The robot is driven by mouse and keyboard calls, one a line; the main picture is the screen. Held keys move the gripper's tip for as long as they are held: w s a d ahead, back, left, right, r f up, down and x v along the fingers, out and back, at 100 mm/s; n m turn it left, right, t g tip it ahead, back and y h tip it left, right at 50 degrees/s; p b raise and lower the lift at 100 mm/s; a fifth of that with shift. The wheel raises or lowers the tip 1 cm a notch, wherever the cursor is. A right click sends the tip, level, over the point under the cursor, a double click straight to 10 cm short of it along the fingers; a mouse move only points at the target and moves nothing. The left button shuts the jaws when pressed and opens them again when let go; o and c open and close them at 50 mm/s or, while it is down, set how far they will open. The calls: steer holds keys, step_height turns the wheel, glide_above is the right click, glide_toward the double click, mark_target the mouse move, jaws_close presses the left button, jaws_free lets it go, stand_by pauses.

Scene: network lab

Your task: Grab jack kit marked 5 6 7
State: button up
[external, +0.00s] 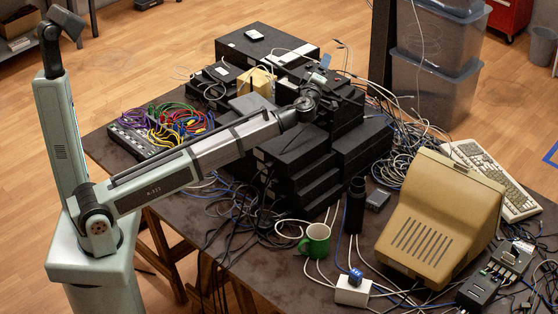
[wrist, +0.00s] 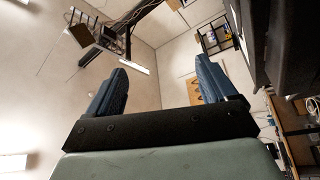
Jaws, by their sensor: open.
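I cannot pick out a jack kit marked 5 6 7; no such marking is legible in either view. In the external view my wrist is above the stacked black boxes, and the fingers are hard to make out there.
Stacked black boxes (external: 295,150) fill the table's middle. A patch panel with coloured cables (external: 170,125) is at left.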

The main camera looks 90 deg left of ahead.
steer(key=s+a+f+m+t, duration=0.1)
steer(key=s+a+f+m, duration=0.1)
steer(key=s+a+m, duration=0.85)
steer(key=s+a+f+m+t, duration=0.15)
steer(key=s+a+m, duration=0.45)
steer(key=s+a, duration=0.9)
steer(key=s+d+f+m+g+h, duration=0.1)
steer(key=s+d+f+m+h, duration=0.25)
steer(key=f+h, duration=0.35)
steer(key=s+d+f+m+g+h, duration=0.1)
steer(key=s+d+f+m+h, duration=0.15)
steer(key=d+f+h, duration=0.45)
steer(key=s+d+f+n+g+h, duration=0.5)
steer(key=s+d+f+g+h, duration=0.15)
steer(key=s+d, duration=0.4)
steer(key=shift+m+y, duration=0.25)
steer(key=shift+y, duration=0.2)
steer(key=f, duration=0.8)
steer(key=shift+s+a+f, duration=0.2)
steer(key=shift+s+f, duration=0.1)
steer(key=shift+s, duration=0.05)
steer(key=shift+f, duration=0.15)
steer(key=shift+s+d+f, duration=0.1)
steer(key=shift+d+f, duration=0.1)
steer(key=shift+f, duration=1.05)
steer(key=shift+d+f, duration=0.15)
steer(key=shift+f, duration=1.05)
